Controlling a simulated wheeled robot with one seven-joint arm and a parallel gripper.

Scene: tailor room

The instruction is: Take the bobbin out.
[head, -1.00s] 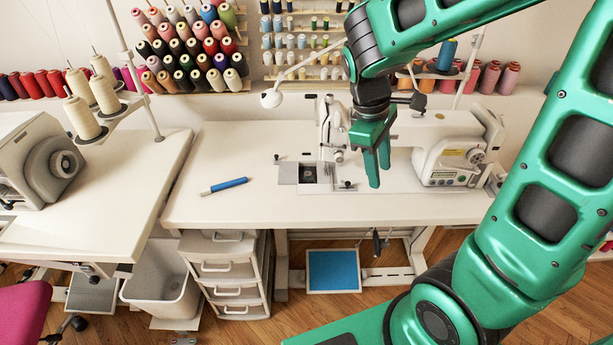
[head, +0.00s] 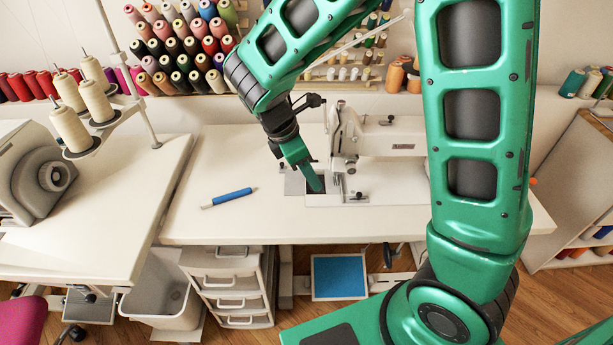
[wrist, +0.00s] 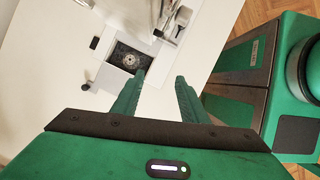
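The bobbin (wrist: 129,60) shows in the wrist view as a small round metallic piece inside the dark square opening (wrist: 116,70) of the sewing machine bed. In the head view my fingers cover most of the opening, and the bobbin cannot be made out. My gripper (wrist: 158,92) is open and empty, its two green fingers apart. In the wrist view the opening lies beyond and left of the fingertips. In the head view my gripper (head: 317,188) points down over the opening, left of the white sewing machine head (head: 345,135); the height of the gap is unclear.
The sewing machine (head: 392,137) stands on the white table (head: 250,228), close to the right of my gripper. A blue-handled tool (head: 230,198) lies on the clear left part of the table. A thread stand with cream cones (head: 72,128) stands further left. Thread racks line the back wall.

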